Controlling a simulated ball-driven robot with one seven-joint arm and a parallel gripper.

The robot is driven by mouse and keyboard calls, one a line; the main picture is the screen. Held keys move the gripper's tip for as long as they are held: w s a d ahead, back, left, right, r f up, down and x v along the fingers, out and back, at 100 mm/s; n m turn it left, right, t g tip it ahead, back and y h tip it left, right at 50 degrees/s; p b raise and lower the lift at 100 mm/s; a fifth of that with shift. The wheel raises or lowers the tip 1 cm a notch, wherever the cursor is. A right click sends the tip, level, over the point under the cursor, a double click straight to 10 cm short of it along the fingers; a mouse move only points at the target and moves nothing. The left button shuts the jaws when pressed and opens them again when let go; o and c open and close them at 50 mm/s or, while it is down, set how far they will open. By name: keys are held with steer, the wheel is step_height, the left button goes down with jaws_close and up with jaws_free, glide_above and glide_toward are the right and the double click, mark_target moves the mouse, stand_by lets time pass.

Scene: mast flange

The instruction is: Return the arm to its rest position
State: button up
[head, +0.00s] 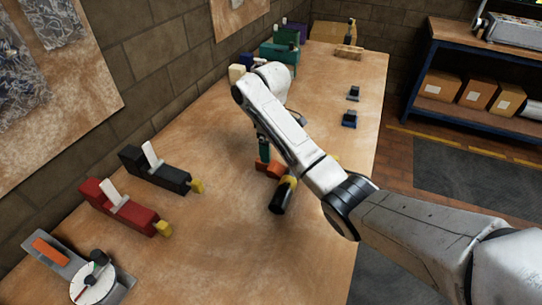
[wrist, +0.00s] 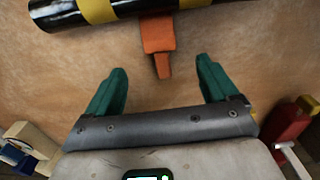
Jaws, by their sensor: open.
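My gripper (wrist: 160,68) is open in the wrist view, its two teal fingers apart with nothing held between them. An orange piece (wrist: 161,45) lies ahead of the fingertips, its narrow end pointing toward the gap. In the head view, a teal finger (head: 262,149) shows low over the table beside the orange piece (head: 264,167). My arm stretches across the table from the lower right and hides part of that area.
A black cylinder with yellow bands (wrist: 125,11) lies beside the orange piece; its end also shows in the head view (head: 281,196). A red block (head: 118,206), a black block (head: 155,170) and a dial device (head: 93,284) stand along the left. The table's front middle (head: 215,250) is clear.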

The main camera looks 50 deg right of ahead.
steer(key=shift+r, duration=0.9)
steer(key=shift+r, duration=0.1)
